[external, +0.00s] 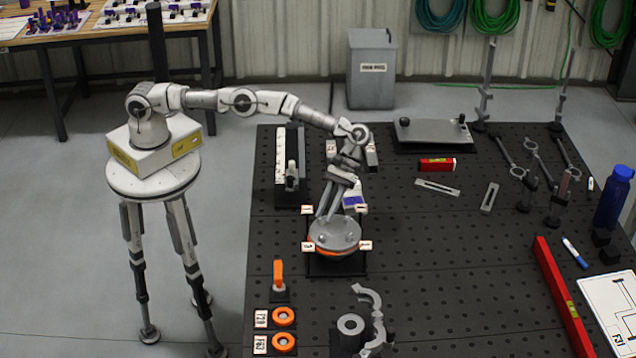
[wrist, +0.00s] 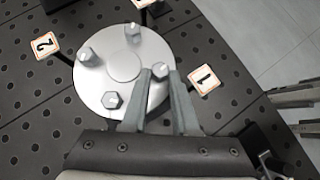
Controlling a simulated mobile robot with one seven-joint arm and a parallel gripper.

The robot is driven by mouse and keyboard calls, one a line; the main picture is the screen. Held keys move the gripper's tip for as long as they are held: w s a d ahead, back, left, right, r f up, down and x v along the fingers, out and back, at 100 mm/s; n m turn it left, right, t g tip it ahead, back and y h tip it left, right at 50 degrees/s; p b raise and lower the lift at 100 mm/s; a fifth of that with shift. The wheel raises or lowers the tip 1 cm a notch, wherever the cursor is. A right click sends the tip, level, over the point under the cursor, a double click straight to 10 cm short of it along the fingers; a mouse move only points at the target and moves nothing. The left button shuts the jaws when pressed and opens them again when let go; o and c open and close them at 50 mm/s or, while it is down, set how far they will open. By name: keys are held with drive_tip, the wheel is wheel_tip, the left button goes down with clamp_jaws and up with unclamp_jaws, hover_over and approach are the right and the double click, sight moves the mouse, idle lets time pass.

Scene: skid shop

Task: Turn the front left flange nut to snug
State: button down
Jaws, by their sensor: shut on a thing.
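The round grey flange (external: 345,238) sits on an orange ring in a black stand on the perforated table. In the wrist view the flange (wrist: 122,68) carries several hex nuts around a shallow central disc. My gripper (wrist: 160,76) points down at the flange, its two fingers closed on the flange nut (wrist: 160,70) beside the tag marked 1 (wrist: 204,80). Other nuts (wrist: 88,57) and (wrist: 112,100) stand free. In the external view my gripper (external: 324,214) reaches the flange's left side, and the held nut is hard to make out.
Small tags stand around the flange, one marked 2 (wrist: 46,44). An orange upright piece (external: 279,275), orange rings (external: 284,317) and a grey curved clamp (external: 371,315) lie in front. A red level (external: 563,295) lies at right. The table between is mostly clear.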

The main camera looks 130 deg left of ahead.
sight(323, 217)
drive_tip(key=shift+r, duration=0.1)
drive_tip(key=c, duration=1)
unclamp_jaws()
drive_tip(key=shift+o, duration=0.2)
drive_tip(key=shift+a, duration=0.1)
drive_tip(key=shift+a+r, duration=0.4)
drive_tip(key=shift+a, duration=0.05)
drive_tip(key=shift+s+a+r+p, duration=0.15)
drive_tip(key=shift+a+r+p, duration=0.35)
drive_tip(key=shift+r+p, duration=0.5)
wheel_tip(323, 217, up, 6)
drive_tip(key=p, duration=0.6)
drive_tip(key=shift+r+p, duration=0.15)
drive_tip(key=shift+p, duration=0.2)
